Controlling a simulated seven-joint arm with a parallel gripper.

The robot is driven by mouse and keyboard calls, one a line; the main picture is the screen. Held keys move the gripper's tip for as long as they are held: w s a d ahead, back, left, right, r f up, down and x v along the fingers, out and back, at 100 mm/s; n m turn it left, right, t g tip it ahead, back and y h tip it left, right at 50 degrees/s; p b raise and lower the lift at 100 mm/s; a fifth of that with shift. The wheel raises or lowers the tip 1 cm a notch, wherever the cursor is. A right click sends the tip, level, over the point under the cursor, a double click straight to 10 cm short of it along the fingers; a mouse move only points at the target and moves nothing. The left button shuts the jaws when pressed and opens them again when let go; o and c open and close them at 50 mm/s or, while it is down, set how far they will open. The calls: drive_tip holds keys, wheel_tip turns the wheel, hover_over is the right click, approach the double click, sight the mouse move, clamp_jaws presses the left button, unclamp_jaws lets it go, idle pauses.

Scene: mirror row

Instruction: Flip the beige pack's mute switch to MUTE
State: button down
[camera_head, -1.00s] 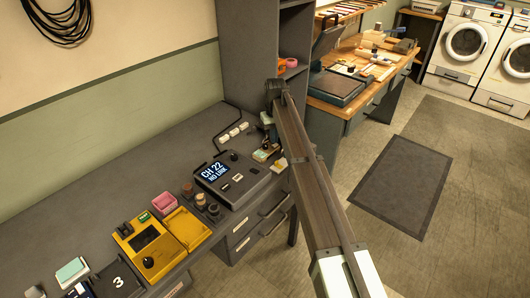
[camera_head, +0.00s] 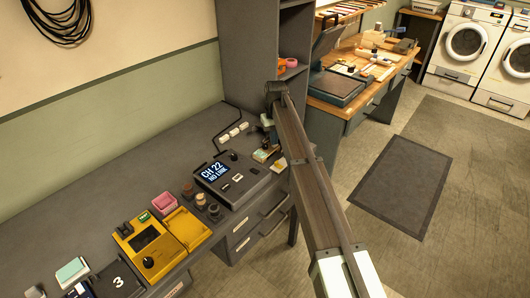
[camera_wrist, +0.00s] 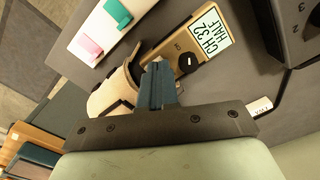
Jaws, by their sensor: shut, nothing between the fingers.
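The beige pack (camera_wrist: 182,32) is in the upper middle of the wrist view. A curved beige part (camera_wrist: 112,94) lies at left of my fingers. My gripper (camera_wrist: 157,72) is shut and empty, with its blue fingertips over the pack's near end, left of the knob. I cannot tell whether they touch it. I cannot make out the mute switch; the fingers may hide it. In the head view my gripper (camera_head: 267,119) is small, near the grey shelf.
A pale strip with green (camera_wrist: 117,13) and pink (camera_wrist: 86,49) pieces lies beside the pack. A dark grey console (camera_head: 236,180) reading CH 22 NO LINK and a yellow pack (camera_head: 147,243) with an open cover stand on the grey bench (camera_head: 90,215). The shelf (camera_head: 245,60) rises behind my gripper.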

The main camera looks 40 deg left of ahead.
drive_tip(key=shift+f, duration=0.5)
idle(0.4)
drive_tip(key=shift+r, duration=3.5)
